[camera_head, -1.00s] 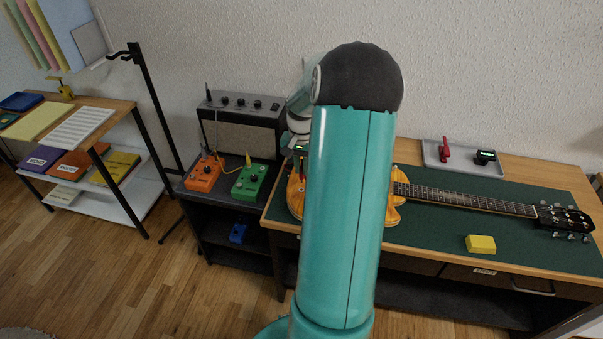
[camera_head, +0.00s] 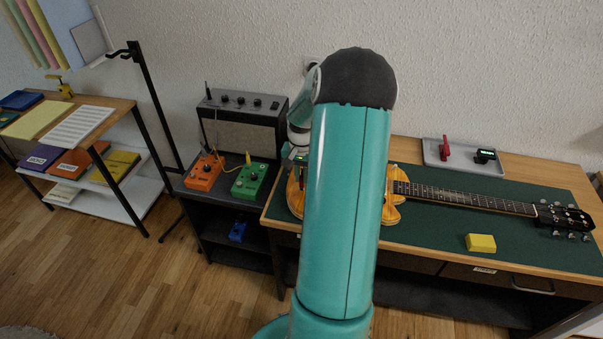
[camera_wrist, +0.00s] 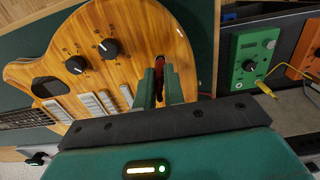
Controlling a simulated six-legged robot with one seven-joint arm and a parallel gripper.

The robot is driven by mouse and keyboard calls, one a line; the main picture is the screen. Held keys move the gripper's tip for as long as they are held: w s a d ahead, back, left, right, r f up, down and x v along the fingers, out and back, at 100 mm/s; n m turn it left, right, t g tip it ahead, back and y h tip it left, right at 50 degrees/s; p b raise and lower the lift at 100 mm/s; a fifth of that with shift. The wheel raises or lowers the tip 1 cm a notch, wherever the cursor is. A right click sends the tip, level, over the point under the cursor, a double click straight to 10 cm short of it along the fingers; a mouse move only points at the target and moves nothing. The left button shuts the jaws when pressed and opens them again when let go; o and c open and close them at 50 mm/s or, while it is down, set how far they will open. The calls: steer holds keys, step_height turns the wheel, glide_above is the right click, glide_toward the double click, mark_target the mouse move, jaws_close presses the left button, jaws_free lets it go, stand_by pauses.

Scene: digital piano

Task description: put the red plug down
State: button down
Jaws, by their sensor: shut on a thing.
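My gripper (camera_wrist: 160,66) is shut on the red plug (camera_wrist: 169,82) in the wrist view. Only a narrow red part of the plug shows between and beside the green fingers. The fingers are over the edge of the wooden electric guitar body (camera_wrist: 120,40), close to its knobs. I cannot tell whether the plug touches the guitar. In the head view my arm hides the plug and most of the gripper. The guitar (camera_head: 395,208) lies on the green mat (camera_head: 430,236) on the workbench.
Left of the bench, an orange pedal (camera_head: 204,172) and a green pedal (camera_head: 250,180) stand before the amplifier (camera_head: 240,125). A yellow block (camera_head: 481,243) lies on the mat's front. A grey tray (camera_head: 461,168) at the back holds a red clamp-like item and a small black device.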

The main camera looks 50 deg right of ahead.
steer(key=c, duration=1.5)
jaws_free()
step_height(320, 180, up, 13)
steer(key=w+a+r+n+h, duration=0.1)
steer(key=w+a+r+n, duration=0.15)
steer(key=a+r, duration=0.4)
steer(key=s+a+r+n+t+h, duration=0.1)
steer(key=a+r+n+t, duration=0.15)
steer(key=a, duration=1.05)
steer(key=s+a+r+n+t, duration=0.15)
steer(key=a+r+n, duration=0.25)
steer(key=a, duration=0.8)
steer(key=s+a+n, duration=0.1)
steer(key=s+a, duration=0.1)
steer(key=a, duration=0.1)
steer(key=s+a+n+t+y, duration=0.1)
steer(key=s+a, duration=0.2)
steer(key=s+a+n, duration=0.2)
steer(key=a, duration=0.2)
steer(key=shift+s+f+t+y, duration=0.3)
steer(key=shift+y, duration=0.1)
